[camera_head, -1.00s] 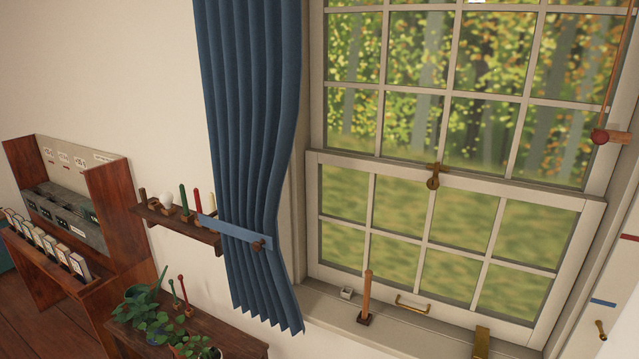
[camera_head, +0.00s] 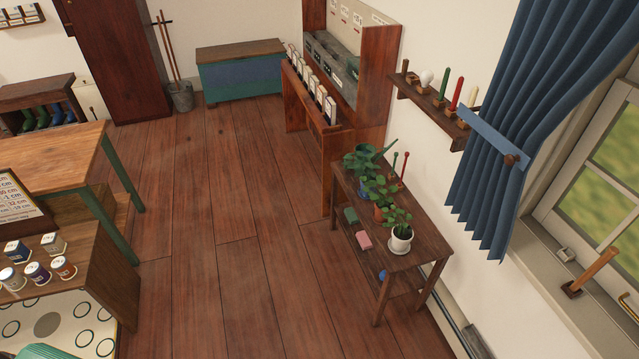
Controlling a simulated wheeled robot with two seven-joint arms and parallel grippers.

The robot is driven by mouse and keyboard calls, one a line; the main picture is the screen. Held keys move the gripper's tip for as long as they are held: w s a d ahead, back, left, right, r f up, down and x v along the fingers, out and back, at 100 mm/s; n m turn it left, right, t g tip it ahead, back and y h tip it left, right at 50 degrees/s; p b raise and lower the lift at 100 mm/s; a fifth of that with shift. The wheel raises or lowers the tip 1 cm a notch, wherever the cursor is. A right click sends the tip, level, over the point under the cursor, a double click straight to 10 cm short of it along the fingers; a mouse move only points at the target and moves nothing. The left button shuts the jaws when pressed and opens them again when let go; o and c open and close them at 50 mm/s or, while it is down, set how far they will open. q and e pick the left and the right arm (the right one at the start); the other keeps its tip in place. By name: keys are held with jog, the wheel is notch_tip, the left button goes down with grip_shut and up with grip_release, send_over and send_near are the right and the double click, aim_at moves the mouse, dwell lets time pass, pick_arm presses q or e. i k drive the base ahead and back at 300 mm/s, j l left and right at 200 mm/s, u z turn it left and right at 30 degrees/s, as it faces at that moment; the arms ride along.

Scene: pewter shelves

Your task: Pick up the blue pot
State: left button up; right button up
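A small dark wooden plant table (camera_head: 425,222) stands against the right wall, with several potted plants in a row on it. A blue pot (camera_head: 363,187) shows in part at the table's left side, mostly hidden under green leaves. An orange-brown pot (camera_head: 380,213) and a white pot (camera_head: 401,243) on a saucer stand nearer to me, each with a leafy plant. A dark green watering can (camera_head: 366,151) stands at the far end. Neither of my grippers is in view.
Red and green upright tools (camera_head: 399,166) stand behind the plants. The table's lower shelf holds a green block (camera_head: 351,215), a pink block (camera_head: 364,240) and a blue ball (camera_head: 383,275). The wooden floor (camera_head: 225,220) left of it is clear. A cabinet (camera_head: 100,270) stands at lower left.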

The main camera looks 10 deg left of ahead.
aim_at(369, 181)
jog(key=z, duration=0.6)
jog(key=i+j+z, duration=0.3)
jog(key=j, duration=0.15)
jog(key=i+j+z, duration=0.1)
jog(key=j+z, duration=0.2)
jog(key=i+j+z, duration=0.1)
jog(key=j+z, duration=0.2)
jog(key=j, duration=0.3)
jog(key=j+z, duration=0.3)
jog(key=j, duration=0.2)
